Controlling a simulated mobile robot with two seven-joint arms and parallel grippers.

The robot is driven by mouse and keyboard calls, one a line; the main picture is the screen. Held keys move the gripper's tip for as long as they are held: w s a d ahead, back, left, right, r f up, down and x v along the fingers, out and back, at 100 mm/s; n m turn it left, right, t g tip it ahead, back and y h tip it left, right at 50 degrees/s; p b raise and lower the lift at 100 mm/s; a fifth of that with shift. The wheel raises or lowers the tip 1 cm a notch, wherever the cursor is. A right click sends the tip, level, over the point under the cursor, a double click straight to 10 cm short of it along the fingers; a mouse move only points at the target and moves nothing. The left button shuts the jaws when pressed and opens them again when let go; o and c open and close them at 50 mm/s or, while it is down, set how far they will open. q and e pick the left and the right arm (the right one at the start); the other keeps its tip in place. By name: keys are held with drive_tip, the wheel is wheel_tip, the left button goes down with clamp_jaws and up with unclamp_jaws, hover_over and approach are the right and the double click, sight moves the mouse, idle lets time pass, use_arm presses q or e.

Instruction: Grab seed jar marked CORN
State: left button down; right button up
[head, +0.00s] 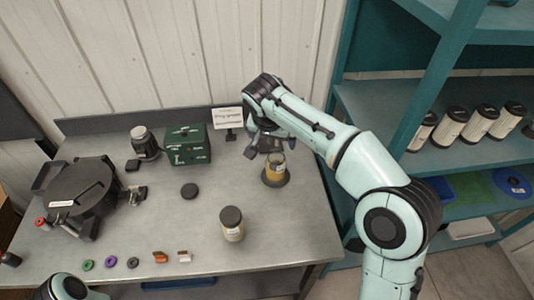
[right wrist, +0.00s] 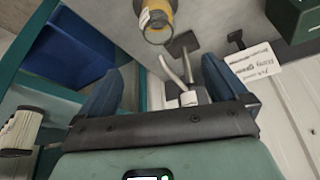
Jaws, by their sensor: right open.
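An open glass jar (head: 275,163) with yellowish contents and a pale label stands upright on a dark round base at the right of the table. It also shows at the top of the right wrist view (right wrist: 157,22). A second jar (head: 232,232), with a dark lid and pale label, stands nearer the front. I cannot read either label, so I cannot tell which is CORN. My right gripper (head: 266,145) is open and empty, just behind and above the open jar. Its two blue fingers (right wrist: 163,85) are apart in the right wrist view. My left gripper is out of view.
A green box (head: 188,146), a small sign (head: 228,119) and a black machine (head: 80,187) stand behind and left. Small coloured parts line the front edge.

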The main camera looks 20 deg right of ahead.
approach(277, 155)
drive_tip(key=s, duration=0.2)
drive_tip(key=x, duration=0.6)
drive_tip(key=shift+w+a+f, duration=0.25)
drive_tip(key=shift+w+f, duration=0.05)
drive_tip(key=shift+w, duration=0.05)
drive_tip(key=shift+r, duration=0.1)
clamp_jaws()
